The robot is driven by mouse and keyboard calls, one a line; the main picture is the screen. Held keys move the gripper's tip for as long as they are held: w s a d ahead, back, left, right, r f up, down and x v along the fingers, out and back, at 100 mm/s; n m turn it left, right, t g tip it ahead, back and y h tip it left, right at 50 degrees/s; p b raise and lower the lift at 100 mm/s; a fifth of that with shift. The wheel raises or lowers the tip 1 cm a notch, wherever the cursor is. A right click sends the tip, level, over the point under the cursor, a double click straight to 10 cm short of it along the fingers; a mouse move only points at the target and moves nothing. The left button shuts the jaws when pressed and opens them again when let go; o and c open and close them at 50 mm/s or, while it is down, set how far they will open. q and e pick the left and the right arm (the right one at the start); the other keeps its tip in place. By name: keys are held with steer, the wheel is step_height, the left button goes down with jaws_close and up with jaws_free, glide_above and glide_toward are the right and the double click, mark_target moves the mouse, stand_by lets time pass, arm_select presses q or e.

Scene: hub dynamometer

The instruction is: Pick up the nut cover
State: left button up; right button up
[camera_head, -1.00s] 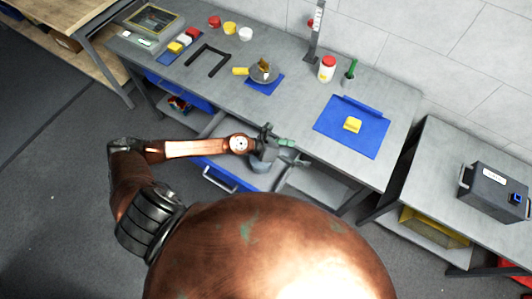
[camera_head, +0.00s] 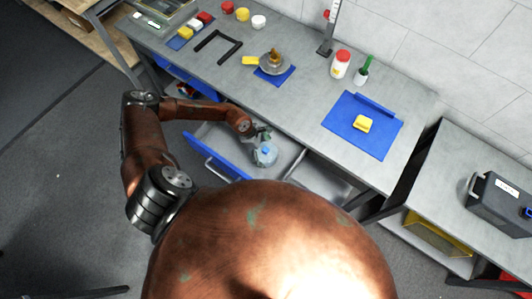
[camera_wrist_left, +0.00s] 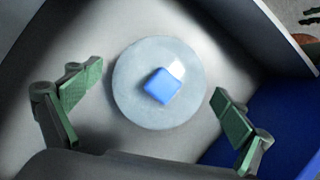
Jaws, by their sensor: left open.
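The nut cover appears to be a round, pale translucent blue piece with a square blue knob on top. It lies in an open drawer (camera_head: 210,134) under the workbench, and the left wrist view shows it (camera_wrist_left: 130,104) near the middle. My left gripper (camera_head: 261,134) reaches down into the drawer by the cover (camera_head: 265,158). In the wrist view its green-padded fingers (camera_wrist_left: 156,88) are spread wide, one on each side of the cover, apart from it. My right gripper is not in view.
The drawer's grey walls and blue front (camera_head: 215,157) surround the gripper closely. The workbench (camera_head: 300,104) above carries a blue mat (camera_head: 340,128) with a yellow block (camera_head: 362,124), a red-lidded jar (camera_head: 341,64) and a hub-like part (camera_head: 272,64).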

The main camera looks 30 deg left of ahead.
arm_select(q)
steer(key=shift+d+f, duration=0.15)
steer(key=shift+f, duration=0.2)
steer(key=c, duration=1.3)
